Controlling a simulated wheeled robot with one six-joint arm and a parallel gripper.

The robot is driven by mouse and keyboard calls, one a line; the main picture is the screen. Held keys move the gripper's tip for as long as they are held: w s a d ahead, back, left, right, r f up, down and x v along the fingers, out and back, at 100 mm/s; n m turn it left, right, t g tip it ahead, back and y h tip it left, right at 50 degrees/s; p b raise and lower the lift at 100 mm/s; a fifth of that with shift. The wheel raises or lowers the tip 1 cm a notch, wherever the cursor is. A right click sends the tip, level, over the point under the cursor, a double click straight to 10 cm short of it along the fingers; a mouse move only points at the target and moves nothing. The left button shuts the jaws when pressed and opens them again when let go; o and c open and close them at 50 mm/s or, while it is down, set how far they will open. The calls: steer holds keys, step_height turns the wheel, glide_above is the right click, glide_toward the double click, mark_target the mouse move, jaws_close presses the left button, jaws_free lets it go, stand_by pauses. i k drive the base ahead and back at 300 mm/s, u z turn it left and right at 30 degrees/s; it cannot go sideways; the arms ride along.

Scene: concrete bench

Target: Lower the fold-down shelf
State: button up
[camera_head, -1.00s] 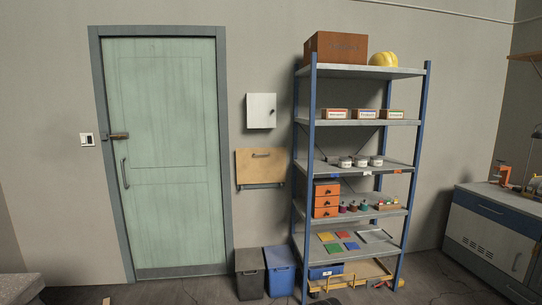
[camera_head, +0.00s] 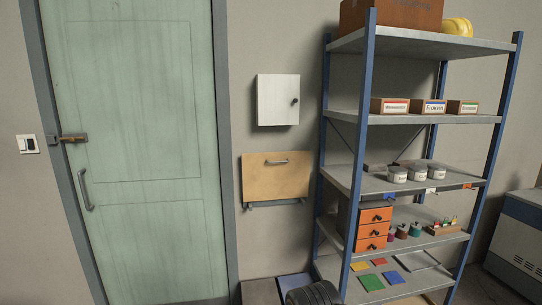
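The fold-down shelf (camera_head: 275,182) is a light wooden panel on the wall between the green door and the metal rack. It stands upright, flat against the wall, with a dark handle (camera_head: 276,162) near its top edge. A grey-green bracket (camera_head: 276,203) runs along its lower edge. My gripper cannot be made out in this view.
A green door (camera_head: 130,150) stands left of the shelf. A white wall cabinet (camera_head: 278,100) hangs above it. A blue-framed metal rack (camera_head: 362,130) with boxes, cans and drawers stands close on the right. Bins (camera_head: 260,292) stand on the floor below.

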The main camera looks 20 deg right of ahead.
mark_target(279, 175)
steer(key=i, duration=1.95)
